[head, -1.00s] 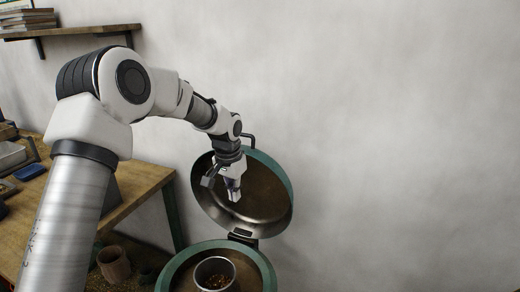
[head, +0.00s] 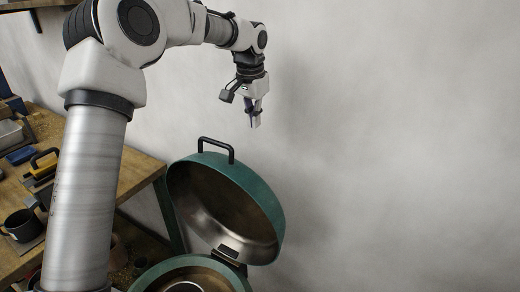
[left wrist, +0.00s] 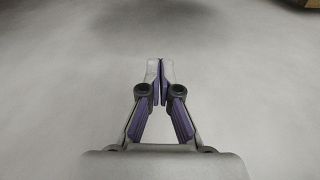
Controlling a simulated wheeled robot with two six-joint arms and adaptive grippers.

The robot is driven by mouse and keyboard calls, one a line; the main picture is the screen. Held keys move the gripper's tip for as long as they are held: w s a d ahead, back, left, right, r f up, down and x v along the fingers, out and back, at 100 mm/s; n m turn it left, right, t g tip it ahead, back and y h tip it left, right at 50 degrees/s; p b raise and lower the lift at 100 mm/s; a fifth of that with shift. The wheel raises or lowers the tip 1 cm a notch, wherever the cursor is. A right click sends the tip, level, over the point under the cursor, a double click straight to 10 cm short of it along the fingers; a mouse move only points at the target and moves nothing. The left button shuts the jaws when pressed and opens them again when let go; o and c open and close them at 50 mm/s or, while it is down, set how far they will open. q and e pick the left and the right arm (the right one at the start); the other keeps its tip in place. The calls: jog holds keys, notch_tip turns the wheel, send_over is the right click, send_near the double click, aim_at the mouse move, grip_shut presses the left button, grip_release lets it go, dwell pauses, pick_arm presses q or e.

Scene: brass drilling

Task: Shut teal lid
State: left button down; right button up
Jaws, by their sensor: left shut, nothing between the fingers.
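The teal lid (head: 228,206) stands open in the head view, tilted up on a hinge (head: 229,255) with its hollow metal inside facing me. A black handle (head: 216,146) sits on its upper edge. Below it is the round teal rim of the container (head: 172,269), cut off by the bottom of the picture. My left gripper (head: 255,123) is above and right of the lid in the picture, apart from it, pointing down. Its fingers are shut and empty, as the left wrist view (left wrist: 160,68) also shows. My right gripper is not in view.
A pale bare wall (head: 400,130) fills the right side.

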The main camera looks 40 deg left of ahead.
pick_arm(q)
jog(key=s+f+p, duration=0.1)
jog(key=f, duration=0.2)
jog(key=s+f+p, duration=0.1)
jog(key=s+f, duration=0.1)
jog(key=f, duration=0.1)
jog(key=s+f+p, duration=0.1)
jog(key=f, duration=0.3)
jog(key=shift+s+a, duration=0.15)
jog(key=shift+s, duration=0.2)
jog(key=shift+w+f, duration=0.25)
jog(key=shift+w, duration=0.15)
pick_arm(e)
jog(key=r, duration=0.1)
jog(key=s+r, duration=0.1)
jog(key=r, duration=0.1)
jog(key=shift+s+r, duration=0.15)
